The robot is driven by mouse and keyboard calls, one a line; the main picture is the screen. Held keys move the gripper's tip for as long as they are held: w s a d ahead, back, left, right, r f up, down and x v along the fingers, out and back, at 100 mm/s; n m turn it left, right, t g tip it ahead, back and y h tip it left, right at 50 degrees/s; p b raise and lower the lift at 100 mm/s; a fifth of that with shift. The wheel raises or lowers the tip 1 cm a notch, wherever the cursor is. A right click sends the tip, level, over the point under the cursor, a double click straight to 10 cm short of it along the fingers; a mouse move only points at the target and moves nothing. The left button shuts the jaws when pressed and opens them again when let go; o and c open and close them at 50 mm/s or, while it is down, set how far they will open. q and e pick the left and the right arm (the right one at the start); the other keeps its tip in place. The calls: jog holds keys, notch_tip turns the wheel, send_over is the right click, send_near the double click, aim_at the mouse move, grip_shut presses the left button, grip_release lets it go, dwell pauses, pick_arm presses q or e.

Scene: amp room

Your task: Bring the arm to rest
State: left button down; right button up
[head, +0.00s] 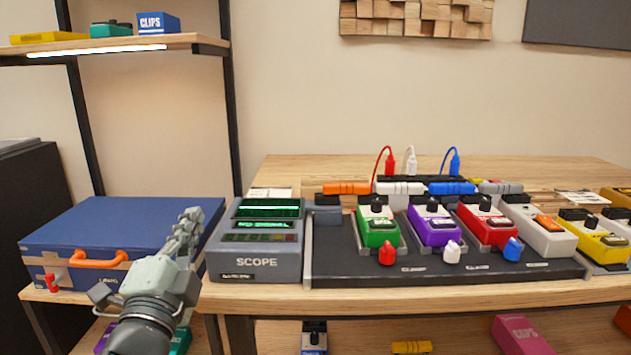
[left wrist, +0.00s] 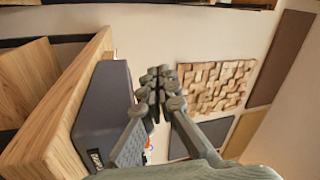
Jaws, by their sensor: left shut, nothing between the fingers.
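My left gripper (head: 187,228) is in the head view at the lower left. It points up and away, in front of the blue case and just left of the grey scope. Its fingers are shut and hold nothing. In the left wrist view the shut fingers (left wrist: 158,82) show in the middle, with the wall behind them. My right gripper is not in either view.
The grey scope (head: 255,262) stands on the wooden bench beside the blue case (head: 110,228) with its orange handle. A dark pedalboard (head: 345,268) carries several coloured pedals. A shelf (head: 190,41) with small boxes hangs at upper left. Boxes lie below the bench.

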pick_arm(q)
jog(key=s+a+f+n+g+y, duration=0.1)
jog(key=s+a+f+n+g, duration=0.15)
jog(key=f, duration=0.55)
jog(key=s+a+f+n+g+y, duration=0.15)
jog(key=s+f+n+g, duration=0.25)
jog(key=f, duration=0.4)
jog(key=s+a+f+n+g+y, duration=0.1)
jog(key=s+a+f+n+g, duration=0.2)
jog(key=f, duration=0.5)
jog(key=s+a+f+n+g+h, duration=0.15)
jog(key=s+f+n+g, duration=0.25)
jog(key=s+f+g, duration=0.75)
jog(key=s+f+t+p, duration=0.3)
jog(key=s+f, duration=0.1)
jog(key=f, duration=0.5)
jog(key=shift+d+f+h+p, duration=0.3)
jog(key=shift+d+p, duration=0.1)
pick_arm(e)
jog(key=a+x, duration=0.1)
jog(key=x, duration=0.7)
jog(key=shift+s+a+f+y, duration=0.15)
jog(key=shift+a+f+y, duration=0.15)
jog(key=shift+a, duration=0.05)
